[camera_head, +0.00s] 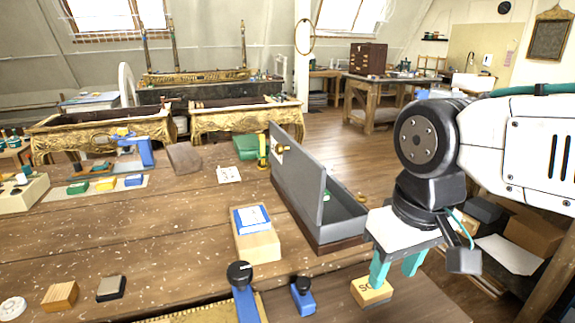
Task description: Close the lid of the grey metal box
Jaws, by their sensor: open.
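The grey metal box (335,231) stands on the wooden workbench, right of the picture's middle. Its lid (297,178) is open and stands roughly upright on the box's left side. The box's interior is partly visible to the right of the lid, with something small and green in it. My gripper (394,277) has teal fingers pointing down, spread apart and empty. It is to the right and in front of the box, apart from the lid. One finger overlaps a small lettered wooden block (371,293) in the picture; I cannot tell whether they touch.
A wooden block with a blue-and-white top (256,236) stands left of the box. A green box (247,147) and brass fitting (263,150) are behind the lid. Blue-based knobs (303,299) stand at the front.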

